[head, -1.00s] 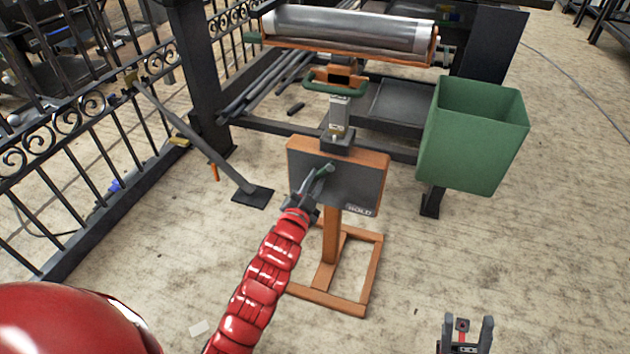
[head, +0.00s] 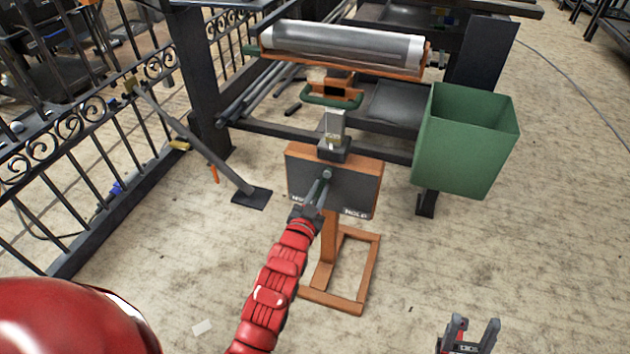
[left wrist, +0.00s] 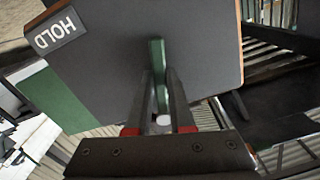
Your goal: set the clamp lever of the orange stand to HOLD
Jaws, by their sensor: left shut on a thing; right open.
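The orange stand (head: 365,272) carries a dark panel (head: 352,188) with an orange edge. A white HOLD label (head: 357,213) sits at the panel's lower right, and it also shows in the left wrist view (left wrist: 54,31). A second label (head: 299,198) at the lower left is partly hidden. The green clamp lever (head: 320,186) points down and slightly left from its pivot, between the two labels. My left gripper (head: 312,206) is shut on the lever, which shows between its fingers in the left wrist view (left wrist: 158,70). My right gripper (head: 470,328) is open and empty, low at right.
A green bin (head: 462,150) stands right of the panel. Behind is a dark frame with a roller (head: 340,43). A black railing (head: 80,150) runs along the left, with a slanted bar (head: 200,150) near it. The floor right of the stand is clear.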

